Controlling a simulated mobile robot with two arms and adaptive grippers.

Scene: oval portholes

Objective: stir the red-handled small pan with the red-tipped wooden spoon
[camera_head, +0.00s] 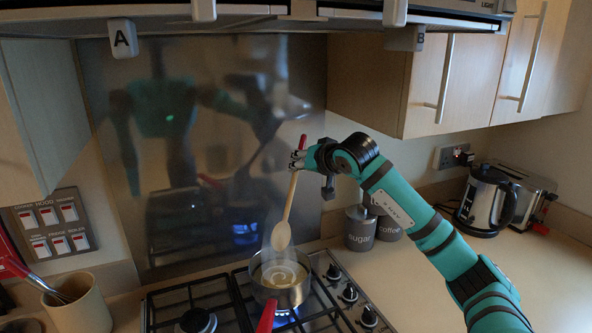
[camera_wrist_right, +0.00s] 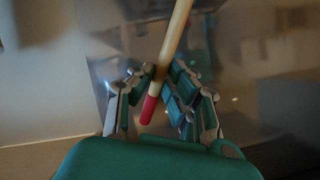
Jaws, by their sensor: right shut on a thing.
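The wooden spoon (camera_head: 288,205) has a red tip at its upper end and hangs tilted, bowl down, over the pan. My right gripper (camera_head: 297,162) is shut on its handle near the red tip; the handle also shows between the fingers in the right wrist view (camera_wrist_right: 162,75). My left gripper is not in view.
Jars marked sugar (camera_head: 360,229) and coffee (camera_head: 389,229) stand right of the hob. A kettle (camera_head: 487,200) and toaster (camera_head: 527,196) are farther right. A utensil pot (camera_head: 78,306) is at left. The hood (camera_head: 270,17) overhangs the hob (camera_head: 218,309).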

